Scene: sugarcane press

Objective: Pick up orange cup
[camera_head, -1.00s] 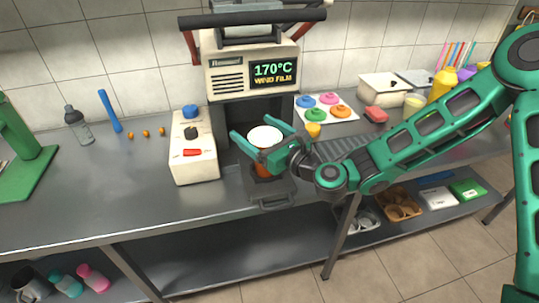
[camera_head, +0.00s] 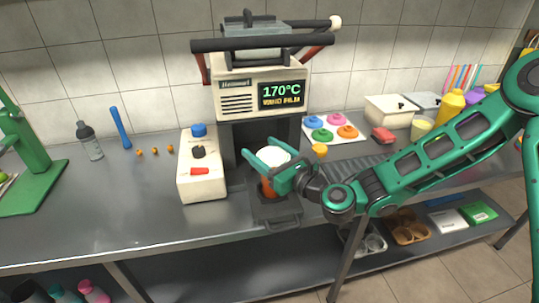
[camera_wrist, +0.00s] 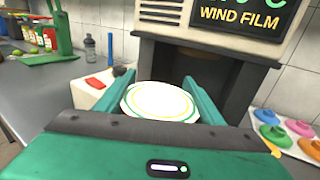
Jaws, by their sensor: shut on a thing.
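The orange cup (camera_head: 267,186) stands upright at the sealing machine's opening, over its dark pull-out tray, with a white round top that carries yellow and green rings in the wrist view (camera_wrist: 158,102). My gripper (camera_head: 262,160) is shut on the cup, with one green finger on each side of it near its top. In the wrist view my gripper (camera_wrist: 125,90) has the cup's top between its fingers. The cup's lower part is partly hidden by my gripper in the head view, and I cannot tell whether it still touches the tray.
The sealing machine (camera_head: 265,97) with its 170°C display rises right behind the cup. A white control box (camera_head: 202,180) stands close to the left. Colored lids (camera_head: 322,134) lie on a white board to the right. The counter's left part (camera_head: 110,205) is mostly clear.

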